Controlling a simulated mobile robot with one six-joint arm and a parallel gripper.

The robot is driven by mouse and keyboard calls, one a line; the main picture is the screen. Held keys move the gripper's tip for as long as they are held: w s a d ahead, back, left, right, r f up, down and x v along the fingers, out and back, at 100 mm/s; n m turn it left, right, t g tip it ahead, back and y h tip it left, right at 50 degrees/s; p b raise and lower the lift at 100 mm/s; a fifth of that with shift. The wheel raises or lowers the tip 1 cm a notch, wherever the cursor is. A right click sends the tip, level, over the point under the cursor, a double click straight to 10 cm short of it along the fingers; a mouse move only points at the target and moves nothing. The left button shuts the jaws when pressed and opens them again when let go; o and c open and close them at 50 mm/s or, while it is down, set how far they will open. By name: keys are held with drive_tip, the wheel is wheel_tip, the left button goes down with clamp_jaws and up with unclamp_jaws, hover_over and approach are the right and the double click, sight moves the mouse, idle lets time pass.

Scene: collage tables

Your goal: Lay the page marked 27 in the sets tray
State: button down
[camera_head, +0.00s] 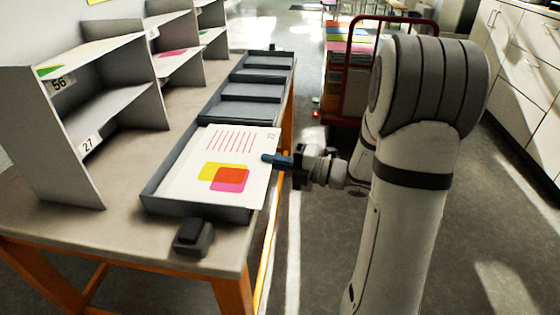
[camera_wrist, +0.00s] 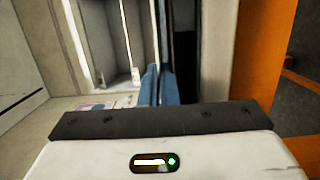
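A white page (camera_head: 215,164) with red lines and yellow, red and pink shapes lies flat over the nearest compartment of a long dark grey tray (camera_head: 199,208). A small number in its upper right corner looks like 27. My gripper (camera_head: 268,159) reaches in from the right, its blue fingers at the page's right edge, one finger showing on top. In the wrist view the blue fingers (camera_wrist: 158,85) are close together, the page seeming to be edge-on between them. I cannot tell whether the page touches the tray floor. No tray name is readable.
More tray compartments (camera_head: 252,91) run back along the table and look empty. Grey shelves (camera_head: 111,104) labelled 56 and 27 stand at the left. A small black device (camera_head: 193,237) sits before the tray. A red-framed cart (camera_head: 341,110) stands behind my arm.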

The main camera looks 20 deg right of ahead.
drive_tip(key=c, duration=1.6)
unclamp_jaws()
drive_tip(key=v, duration=0.7)
drive_tip(key=shift+s+d+p, duration=0.2)
drive_tip(key=shift+d+p, duration=0.15)
drive_tip(key=shift+p, duration=0.1)
